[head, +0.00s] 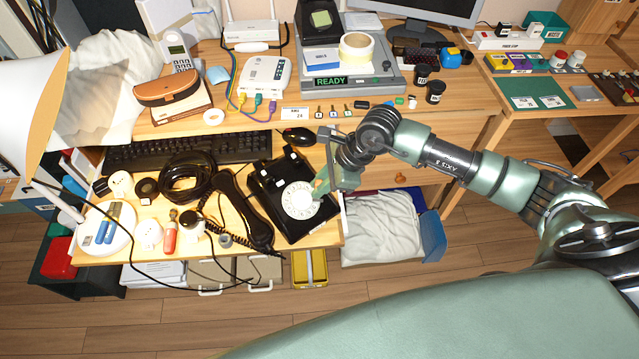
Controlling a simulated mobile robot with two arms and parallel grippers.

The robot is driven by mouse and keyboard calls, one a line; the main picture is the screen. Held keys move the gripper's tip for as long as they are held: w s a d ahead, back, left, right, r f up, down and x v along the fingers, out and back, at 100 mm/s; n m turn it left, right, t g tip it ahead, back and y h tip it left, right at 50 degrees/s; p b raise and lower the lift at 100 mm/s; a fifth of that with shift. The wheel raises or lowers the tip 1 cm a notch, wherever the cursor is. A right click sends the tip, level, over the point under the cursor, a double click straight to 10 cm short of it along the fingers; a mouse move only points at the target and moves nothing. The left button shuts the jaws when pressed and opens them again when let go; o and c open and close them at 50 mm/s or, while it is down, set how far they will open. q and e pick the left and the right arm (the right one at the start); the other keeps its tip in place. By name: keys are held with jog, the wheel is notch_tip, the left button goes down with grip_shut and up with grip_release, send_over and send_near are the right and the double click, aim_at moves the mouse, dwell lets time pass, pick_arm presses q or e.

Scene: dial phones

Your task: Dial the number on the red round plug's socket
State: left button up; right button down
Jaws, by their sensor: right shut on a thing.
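A black rotary phone (272,183) with a white dial (298,201) sits near the desk's front edge. Its black handset (243,212) lies off the cradle, to the left. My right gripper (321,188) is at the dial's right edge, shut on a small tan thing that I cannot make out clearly. A white box (265,74) at the back has yellow, green and purple plugs (258,99) in front of it. I cannot make out a red round plug in a socket or a readable number for it. My left gripper is not in view.
Coiled black cable (187,176) and small items crowd the front left. Tape (356,47) sits on a grey device at the back. Small tags (335,112) lie before it.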

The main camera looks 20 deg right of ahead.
jog(key=shift+s+a+r, duration=0.15)
jog(key=shift+s+a, duration=0.05)
jog(key=shift+a, duration=0.95)
jog(key=shift+s+a+r, duration=0.1)
jog(key=shift+s+a, duration=0.05)
jog(key=shift+a, duration=1.05)
jog(key=shift+s+a+r, duration=0.15)
jog(key=shift+s+a, duration=0.05)
jog(key=shift+a, duration=0.95)
jog(key=shift+w+f+b, duration=0.3)
jog(key=shift+f+b, duration=0.25)
jog(key=shift+w+a+f+b, duration=0.15)
jog(key=shift+f+b, duration=0.3)
jog(key=shift+b, duration=0.4)
jog(key=shift+w, duration=0.15)
jog(key=shift+w+r, duration=0.25)
jog(key=shift+w, duration=0.2)
